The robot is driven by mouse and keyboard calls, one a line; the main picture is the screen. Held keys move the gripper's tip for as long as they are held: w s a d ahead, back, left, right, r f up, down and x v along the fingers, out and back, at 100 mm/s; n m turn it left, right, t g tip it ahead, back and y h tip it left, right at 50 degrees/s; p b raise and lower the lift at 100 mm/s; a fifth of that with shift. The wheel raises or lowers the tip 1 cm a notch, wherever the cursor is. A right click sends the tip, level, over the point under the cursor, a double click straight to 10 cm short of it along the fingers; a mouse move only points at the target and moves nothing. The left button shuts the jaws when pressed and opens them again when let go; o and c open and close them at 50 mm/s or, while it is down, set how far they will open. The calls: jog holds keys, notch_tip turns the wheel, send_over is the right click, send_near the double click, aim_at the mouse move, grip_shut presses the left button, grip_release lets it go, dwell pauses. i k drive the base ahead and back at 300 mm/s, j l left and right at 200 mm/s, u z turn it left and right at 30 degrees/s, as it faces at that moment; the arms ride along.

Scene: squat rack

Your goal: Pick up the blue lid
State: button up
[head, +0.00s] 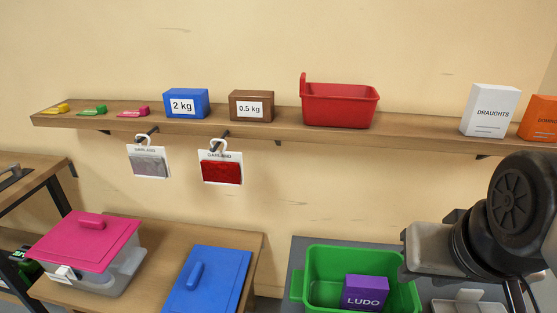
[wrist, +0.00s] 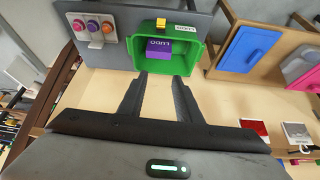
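The blue lid (head: 222,277) is a flat rectangle with a raised blue bar handle. It lies on the low wooden table at the bottom of the head view, where its near edge is cut off. In the wrist view the blue lid (wrist: 248,44) shows at the upper right. My gripper (wrist: 158,82) is open and empty, its two dark fingers apart and pointing toward the green bin. In the head view my arm's end is at the right, well to the right of the lid. The fingertips are not clear there.
A green bin (head: 314,264) holding a purple LUDO box (head: 365,293) stands between my arm and the lid. A pink-lidded box (head: 85,240) is left of the lid. Above, a wall shelf (head: 285,124) carries boxes and a red bin (head: 340,107); two packets hang beneath it.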

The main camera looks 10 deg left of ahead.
aim_at(211, 280)
jog(key=u, duration=1.45)
